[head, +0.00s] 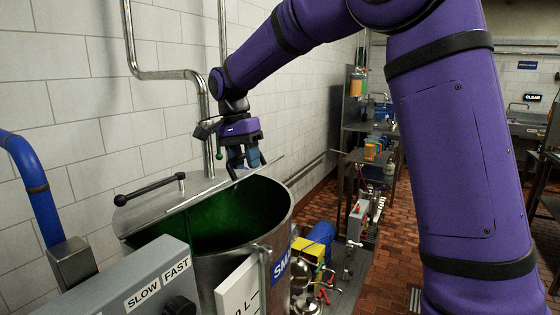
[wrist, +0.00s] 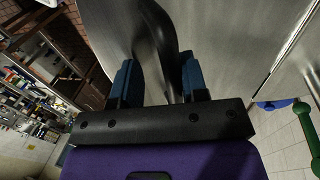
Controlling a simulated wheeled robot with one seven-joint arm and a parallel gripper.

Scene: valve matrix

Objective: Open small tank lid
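The small tank (head: 271,231) is a round metal drum in the lower middle of the head view, with a blue label cut off to "SM". Its top is uncovered towards me and shows a dark green inside. A grey metal plate (head: 190,190) lies along its far left rim. My gripper (head: 240,168) is above the tank's far side, pointing down. In the wrist view, a dark curved handle (wrist: 158,40) passes between my two blue fingers, in front of a metal surface (wrist: 225,35). The fingers are apart; a gap shows left of the handle, and it looks close to the right finger.
A grey control box (head: 150,276) marked SLOW and FAST is in front. Pipes (head: 205,105) run up the tiled wall. Coloured valves (head: 312,250) and shelves stand to the right.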

